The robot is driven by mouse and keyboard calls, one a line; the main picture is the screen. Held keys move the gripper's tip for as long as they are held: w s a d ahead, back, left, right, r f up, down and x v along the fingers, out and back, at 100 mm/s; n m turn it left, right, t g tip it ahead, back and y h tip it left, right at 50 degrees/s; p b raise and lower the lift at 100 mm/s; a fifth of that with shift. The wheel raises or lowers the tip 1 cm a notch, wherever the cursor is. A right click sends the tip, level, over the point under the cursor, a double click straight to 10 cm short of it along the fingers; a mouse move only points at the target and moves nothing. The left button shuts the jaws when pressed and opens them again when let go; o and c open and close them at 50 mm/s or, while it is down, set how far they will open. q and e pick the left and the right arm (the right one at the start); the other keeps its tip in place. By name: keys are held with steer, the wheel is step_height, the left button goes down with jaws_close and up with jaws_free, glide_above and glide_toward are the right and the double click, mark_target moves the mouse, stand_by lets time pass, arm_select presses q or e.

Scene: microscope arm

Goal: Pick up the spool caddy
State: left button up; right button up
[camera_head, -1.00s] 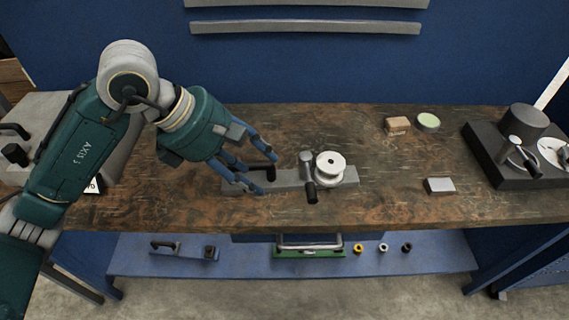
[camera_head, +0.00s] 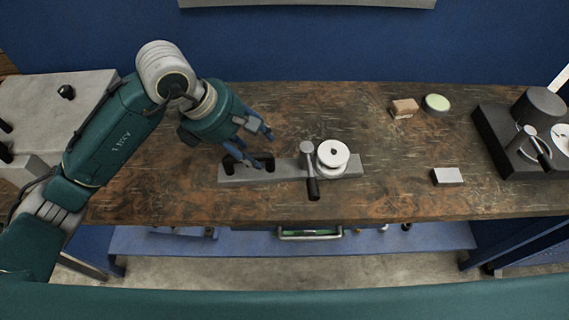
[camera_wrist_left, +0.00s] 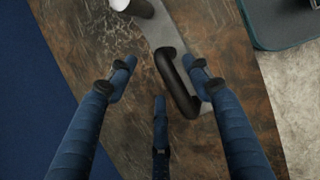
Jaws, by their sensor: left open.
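The spool caddy is a long grey base (camera_head: 287,172) on the wooden workbench, with a black handle (camera_head: 262,163) at its left end and a white spool (camera_head: 333,153) near its right end. A crank with a black grip (camera_head: 312,188) stands beside the spool. My left gripper (camera_head: 252,148) is open at the handle end. In the left wrist view its blue fingers (camera_wrist_left: 162,80) are spread, with the black handle (camera_wrist_left: 178,88) between them in the picture. I see no finger closed on it. My right gripper is not in view.
To the right on the workbench (camera_head: 390,190) are a small grey-white block (camera_head: 447,176), a brown block (camera_head: 404,108), a round green-topped tin (camera_head: 436,104) and a dark machine (camera_head: 500,140). A blue shelf (camera_head: 400,238) runs below the bench. A blue wall stands behind.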

mark_target(259, 153)
arm_select(q)
steer(key=shift+x, duration=1.15)
steer(key=shift+d+f+p, duration=0.15)
steer(key=shift+f+p, duration=0.15)
steer(key=shift+f, duration=0.1)
steer(key=shift+c, duration=0.2)
steer(key=c, duration=0.8)
jaws_close()
steer(key=shift+w, duration=0.1)
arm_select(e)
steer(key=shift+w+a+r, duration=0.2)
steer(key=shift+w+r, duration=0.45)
